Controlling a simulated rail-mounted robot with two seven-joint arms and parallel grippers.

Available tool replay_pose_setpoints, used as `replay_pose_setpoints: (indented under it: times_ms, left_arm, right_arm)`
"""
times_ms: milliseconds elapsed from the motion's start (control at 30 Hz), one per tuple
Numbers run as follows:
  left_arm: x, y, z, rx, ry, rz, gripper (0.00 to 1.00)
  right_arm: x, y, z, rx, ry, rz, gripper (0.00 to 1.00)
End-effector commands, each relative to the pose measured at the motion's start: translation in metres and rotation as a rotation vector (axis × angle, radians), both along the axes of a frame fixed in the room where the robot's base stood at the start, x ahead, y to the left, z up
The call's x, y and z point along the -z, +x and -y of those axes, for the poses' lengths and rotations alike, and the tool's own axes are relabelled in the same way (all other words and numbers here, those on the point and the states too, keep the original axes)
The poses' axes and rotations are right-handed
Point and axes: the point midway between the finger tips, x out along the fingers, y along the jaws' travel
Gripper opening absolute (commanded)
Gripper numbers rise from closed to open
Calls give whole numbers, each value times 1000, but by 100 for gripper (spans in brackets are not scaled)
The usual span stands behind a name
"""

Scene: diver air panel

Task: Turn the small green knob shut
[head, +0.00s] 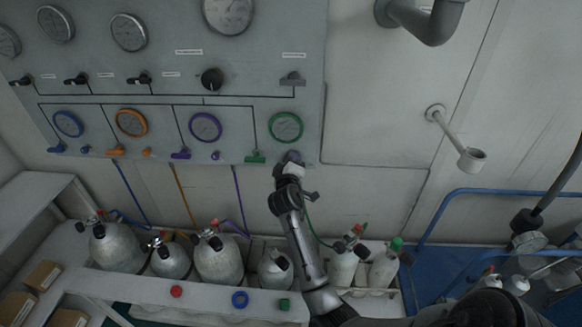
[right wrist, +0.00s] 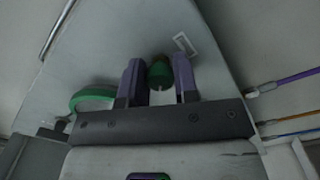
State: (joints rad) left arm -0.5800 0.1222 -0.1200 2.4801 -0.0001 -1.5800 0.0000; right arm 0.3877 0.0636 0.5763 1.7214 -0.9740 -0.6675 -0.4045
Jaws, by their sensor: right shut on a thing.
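The small green knob (right wrist: 160,72) shows in the right wrist view between the two fingers of my right gripper (right wrist: 159,82), which is shut on it. A green lever valve (head: 255,157) sits to the left of the gripper. My left gripper is not in view.
Gas cylinders (head: 218,262) stand in a rack below. A blue rail (head: 480,192) runs at far right.

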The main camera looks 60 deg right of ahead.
Motion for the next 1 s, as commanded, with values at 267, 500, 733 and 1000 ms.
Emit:
replay_pose_setpoints:
  times_ms: [267, 500, 733, 1000]
  left_arm:
    - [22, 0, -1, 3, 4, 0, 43]
    - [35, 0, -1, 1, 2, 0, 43]
    - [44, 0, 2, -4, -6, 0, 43]
    - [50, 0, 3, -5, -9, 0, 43]
  right_arm:
    - [3, 1, -1, 0, 120, 239, 4]
    - [3, 1, -1, 1, 220, 437, 4]
    - [2, 1, -1, 0, 301, 600, 4]
    - [2, 1, -1, 0, 367, 731, 4]
